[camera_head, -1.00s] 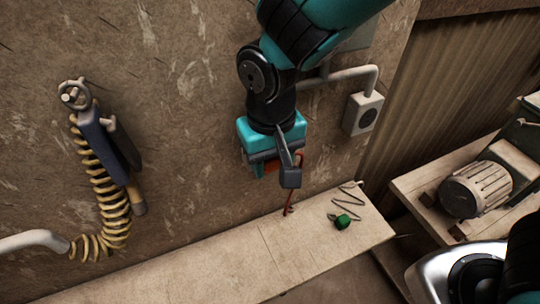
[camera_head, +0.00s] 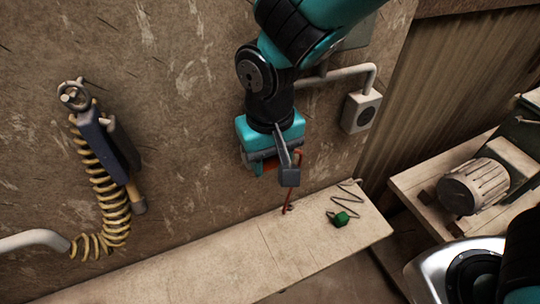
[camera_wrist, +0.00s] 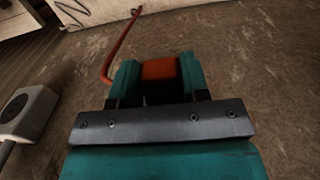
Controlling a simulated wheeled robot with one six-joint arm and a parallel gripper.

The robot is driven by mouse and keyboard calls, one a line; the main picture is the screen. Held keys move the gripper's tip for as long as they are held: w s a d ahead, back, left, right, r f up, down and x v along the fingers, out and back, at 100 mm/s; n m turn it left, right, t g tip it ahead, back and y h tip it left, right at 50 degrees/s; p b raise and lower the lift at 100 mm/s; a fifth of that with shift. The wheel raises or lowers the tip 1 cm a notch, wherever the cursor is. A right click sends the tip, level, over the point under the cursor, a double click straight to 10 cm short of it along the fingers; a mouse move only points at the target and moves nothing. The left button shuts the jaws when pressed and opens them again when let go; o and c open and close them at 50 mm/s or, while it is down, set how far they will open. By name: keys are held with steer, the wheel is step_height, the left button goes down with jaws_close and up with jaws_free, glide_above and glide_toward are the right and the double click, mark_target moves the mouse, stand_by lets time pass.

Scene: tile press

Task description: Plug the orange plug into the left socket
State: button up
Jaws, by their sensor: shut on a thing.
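My gripper (camera_wrist: 159,80) is shut on the orange plug (camera_wrist: 160,69), which sits between the two teal fingers in the wrist view. Its red-orange cord (camera_wrist: 118,45) runs off beside the fingers. In the head view, my gripper (camera_head: 263,166) is close to the wall above the shelf, and the cord (camera_head: 289,200) hangs down to the shelf. One grey socket box (camera_head: 361,111) with a dark round face is on the wall to the right of my gripper. A box (camera_wrist: 24,114) also shows at the left of the wrist view. No second socket is visible; my arm covers part of the wall.
A green plug (camera_head: 341,219) with a zigzag dark cord lies on the pale shelf (camera_head: 215,262). A pale conduit (camera_head: 345,74) runs along the wall to the socket box. A hanging tool (camera_head: 100,140) with a coiled yellow hose is at left. A motor (camera_head: 474,190) stands at right.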

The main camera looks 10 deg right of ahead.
steer(key=shift+w+a, duration=0.1)
steer(key=shift+w, duration=0.3)
stand_by(0.3)
steer(key=o, duration=1)
